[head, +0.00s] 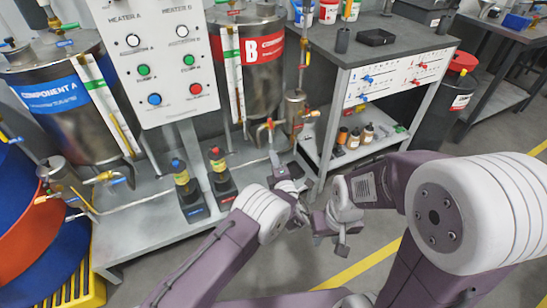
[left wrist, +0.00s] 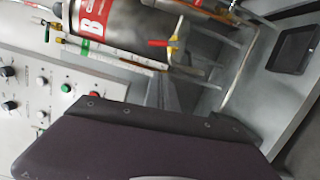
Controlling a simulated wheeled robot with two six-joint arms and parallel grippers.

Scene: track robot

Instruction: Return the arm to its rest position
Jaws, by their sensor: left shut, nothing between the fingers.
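My left arm comes in from the lower left in the head view. My left gripper (head: 287,184) is shut and empty, in front of the bench with the tanks and close to the lower valves of tank B. My right arm comes in from the right, bent at its elbow. My right gripper (head: 335,238) hangs over the floor beside the left one, a small gap apart; whether its fingers are open is unclear. In the left wrist view a dark purple part of my own arm fills the lower middle, and the fingers cannot be made out.
Tank A (head: 55,100), the control panel (head: 158,65) and tank B (head: 250,62) stand behind; tank B also shows in the left wrist view (left wrist: 125,25). Two bottles (head: 181,174) stand on the bench. A grey table (head: 400,45) and a red-lidded bin (head: 449,98) are right. Floor is open between.

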